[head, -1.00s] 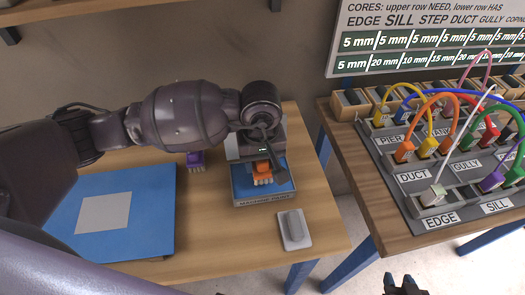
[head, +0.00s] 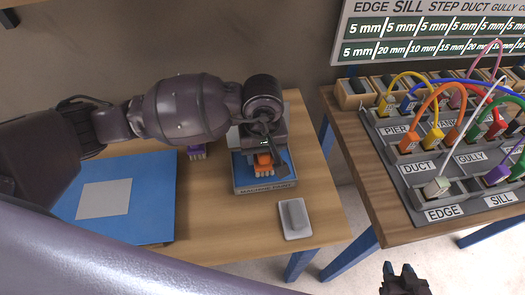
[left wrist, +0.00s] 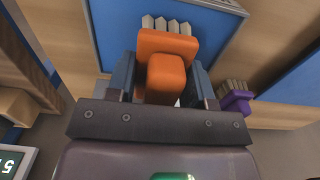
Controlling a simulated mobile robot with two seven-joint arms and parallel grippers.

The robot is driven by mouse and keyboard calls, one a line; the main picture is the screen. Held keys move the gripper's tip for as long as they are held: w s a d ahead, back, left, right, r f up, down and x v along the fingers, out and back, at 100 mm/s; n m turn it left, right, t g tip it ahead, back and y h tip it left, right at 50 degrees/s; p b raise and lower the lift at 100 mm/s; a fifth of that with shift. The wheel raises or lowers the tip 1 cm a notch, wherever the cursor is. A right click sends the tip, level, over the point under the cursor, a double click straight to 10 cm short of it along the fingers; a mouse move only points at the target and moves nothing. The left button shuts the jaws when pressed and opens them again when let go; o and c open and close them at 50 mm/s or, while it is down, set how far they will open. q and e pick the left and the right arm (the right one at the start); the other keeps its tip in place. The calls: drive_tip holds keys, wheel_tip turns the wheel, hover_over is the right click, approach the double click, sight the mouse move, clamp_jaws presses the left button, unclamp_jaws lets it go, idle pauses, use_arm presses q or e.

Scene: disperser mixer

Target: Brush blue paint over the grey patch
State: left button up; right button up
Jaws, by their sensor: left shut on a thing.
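The grey patch (head: 103,198) is a light square on the blue panel (head: 150,215) at the left of the table; no blue shows on it. My left gripper (head: 263,150) is shut on the orange brush (head: 263,161), which also shows in the left wrist view (left wrist: 166,62) between the fingers. Its pale bristles are over the blue paint tray (head: 240,184) to the right of the panel; I cannot tell if they touch paint. The tray also shows in the left wrist view (left wrist: 108,25). My right gripper (head: 404,272) is low in the head view, away from the table; its opening is unclear.
A purple brush (head: 196,151) stands behind my left arm, between panel and tray. A grey block on a pale plate (head: 295,216) lies at the table's front right. Another table at the right holds a cable board (head: 425,190) below a sign (head: 440,27).

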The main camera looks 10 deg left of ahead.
use_arm(q)
drive_tip(key=shift+f, duration=0.3)
use_arm(e)
drive_tip(key=shift+w+f, duration=0.1)
drive_tip(key=shift+w, duration=0.3)
use_arm(q)
drive_tip(key=shift+f+b, duration=0.1)
drive_tip(key=shift+b, duration=0.2)
use_arm(e)
drive_tip(key=shift+s+f, duration=0.15)
drive_tip(key=shift+f, duration=0.05)
drive_tip(key=shift+s+f, duration=0.2)
drive_tip(key=shift+s, duration=0.2)
use_arm(q)
drive_tip(key=shift+f, duration=0.15)
use_arm(e)
drive_tip(key=shift+w, duration=0.45)
drive_tip(key=shift+s, duration=0.15)
drive_tip(key=shift+s+f, duration=0.3)
drive_tip(key=shift+s, duration=0.1)
drive_tip(key=shift+w+r, duration=0.15)
drive_tip(key=shift+w, duration=0.15)
